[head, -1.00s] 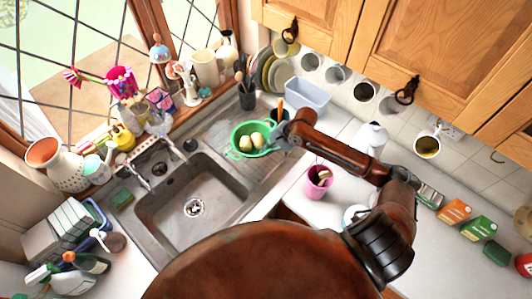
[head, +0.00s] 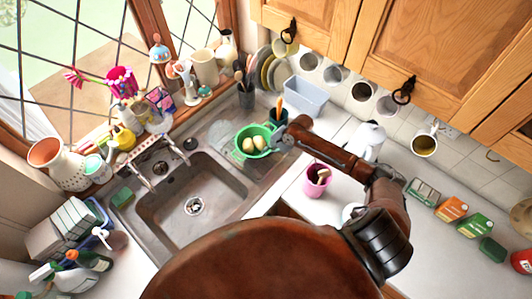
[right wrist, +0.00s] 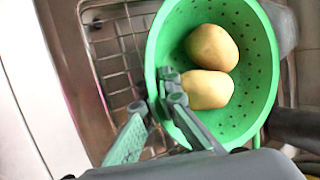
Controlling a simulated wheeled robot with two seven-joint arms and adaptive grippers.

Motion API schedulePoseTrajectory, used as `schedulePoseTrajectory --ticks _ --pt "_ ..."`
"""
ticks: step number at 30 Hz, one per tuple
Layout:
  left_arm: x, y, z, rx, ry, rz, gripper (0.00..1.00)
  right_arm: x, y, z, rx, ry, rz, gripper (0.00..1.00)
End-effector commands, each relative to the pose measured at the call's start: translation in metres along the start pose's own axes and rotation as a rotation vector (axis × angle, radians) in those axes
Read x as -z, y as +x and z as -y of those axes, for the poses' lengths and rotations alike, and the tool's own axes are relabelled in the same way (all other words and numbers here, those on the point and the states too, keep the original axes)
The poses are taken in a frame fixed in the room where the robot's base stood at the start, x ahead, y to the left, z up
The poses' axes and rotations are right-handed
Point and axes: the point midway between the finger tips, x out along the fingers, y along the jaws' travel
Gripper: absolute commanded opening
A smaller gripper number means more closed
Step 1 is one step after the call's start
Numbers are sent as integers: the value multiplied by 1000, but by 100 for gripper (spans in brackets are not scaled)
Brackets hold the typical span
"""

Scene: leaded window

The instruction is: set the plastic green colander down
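The green plastic colander (head: 240,153) is over the ribbed drainboard, right of the sink basin. Two yellowish potato-like items (head: 253,143) lie in it. My right gripper (head: 277,141) is at its right side. In the right wrist view, the colander (right wrist: 258,95) fills the upper middle, and the fingers of my right gripper (right wrist: 170,92) close on its rim, one on each side. A wire-like grid shows beneath. I cannot tell whether the colander's base touches the drainboard. My left gripper is not in view.
The steel sink basin (head: 170,215) is to the left. A pink cup (head: 316,183) is on the white worktop at right. Mugs hang below the cupboards.

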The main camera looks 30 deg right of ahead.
Motion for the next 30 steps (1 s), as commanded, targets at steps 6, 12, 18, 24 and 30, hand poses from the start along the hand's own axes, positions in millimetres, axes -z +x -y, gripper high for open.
schedulePoseTrajectory --ticks 6,12,18,24,30 --pt "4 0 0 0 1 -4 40 0 1 -1 0 0 0 11" --pt "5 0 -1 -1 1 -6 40 0 1 -1 0 0 0 22" --pt "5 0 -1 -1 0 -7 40 0 1 0 0 0 0 22" --pt "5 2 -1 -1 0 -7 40 1 -14 0 0 0 -1 22" --pt "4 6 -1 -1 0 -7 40 1 -54 -1 0 -2 -3 22"
